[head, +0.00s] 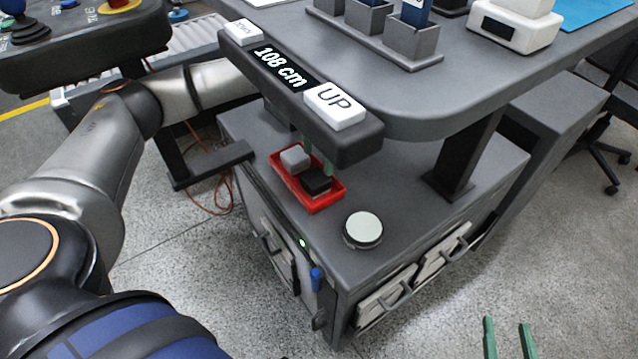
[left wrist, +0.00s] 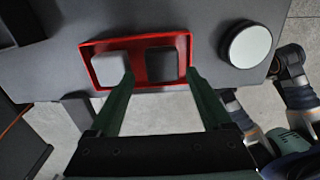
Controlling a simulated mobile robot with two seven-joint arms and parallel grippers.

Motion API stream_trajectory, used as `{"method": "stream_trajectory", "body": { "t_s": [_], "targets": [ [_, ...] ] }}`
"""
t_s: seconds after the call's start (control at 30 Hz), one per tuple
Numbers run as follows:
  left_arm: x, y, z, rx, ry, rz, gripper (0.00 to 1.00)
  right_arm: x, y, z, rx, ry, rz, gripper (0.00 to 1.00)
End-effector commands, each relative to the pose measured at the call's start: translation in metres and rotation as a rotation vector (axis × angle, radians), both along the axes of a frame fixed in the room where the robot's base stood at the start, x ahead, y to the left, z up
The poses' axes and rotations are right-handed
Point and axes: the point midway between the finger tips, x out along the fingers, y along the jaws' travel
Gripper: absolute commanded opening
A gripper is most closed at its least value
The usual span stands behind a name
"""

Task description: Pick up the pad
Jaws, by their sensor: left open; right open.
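A red tray (head: 318,206) on the grey cabinet top holds a light grey block (head: 294,159) and a black block (head: 316,181). I cannot tell for certain which of these is the pad. My left gripper (head: 318,163) is open above the tray, partly hidden by the desk's control panel. In the left wrist view, its green fingertips (left wrist: 160,75) are apart, near the tray's front edge, with the black block (left wrist: 161,64) between them and the grey block (left wrist: 109,68) by the left finger. My right gripper (head: 507,324) is open and empty, low at the right.
A round white-topped dark disc (head: 363,229) stands on the cabinet (head: 430,215) beside the tray. The control panel (head: 300,95), reading 108 cm with an UP button, overhangs the tray. The desk (head: 440,95) holds grey holders and a white device.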

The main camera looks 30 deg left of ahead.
Motion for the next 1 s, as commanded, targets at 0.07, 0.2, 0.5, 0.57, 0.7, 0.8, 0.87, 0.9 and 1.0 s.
{"method": "stream_trajectory", "body": {
  "t_s": [0.07, 0.2, 0.5, 0.57, 0.7, 0.8, 0.87, 0.9, 1.0],
  "targets": [
    [0.0, 0.003, -0.008, 0.009, 0.002, 0.003, 0.82, 0.003, 0.0, 0.007, 0.0, -0.033, 0.002, 0.59],
    [0.0, 0.001, -0.02, 0.007, 0.0, 0.001, 0.82, 0.007, 0.0, 0.022, 0.0, -0.096, 0.008, 0.59],
    [-0.002, -0.001, -0.055, 0.004, 0.002, 0.0, 0.82, 0.014, 0.002, 0.069, 0.001, -0.291, 0.028, 0.59],
    [-0.002, -0.001, -0.062, 0.004, 0.001, 0.001, 0.82, 0.015, 0.003, 0.078, 0.002, -0.328, 0.032, 0.59],
    [-0.002, -0.001, -0.071, 0.004, 0.001, 0.0, 0.82, 0.014, 0.003, 0.092, 0.002, -0.381, 0.038, 0.59],
    [-0.002, -0.002, -0.072, 0.003, 0.0, -0.001, 0.82, 0.014, 0.004, 0.095, 0.003, -0.392, 0.039, 0.59],
    [-0.002, -0.002, -0.072, 0.002, -0.001, -0.001, 0.82, 0.014, 0.004, 0.095, 0.003, -0.392, 0.039, 0.59],
    [-0.002, -0.002, -0.071, 0.002, -0.001, -0.001, 0.82, 0.014, 0.004, 0.095, 0.003, -0.392, 0.039, 0.59],
    [-0.002, -0.002, -0.071, 0.002, -0.001, -0.001, 0.78, 0.014, 0.004, 0.095, 0.002, -0.391, 0.039, 0.59]
  ]
}}
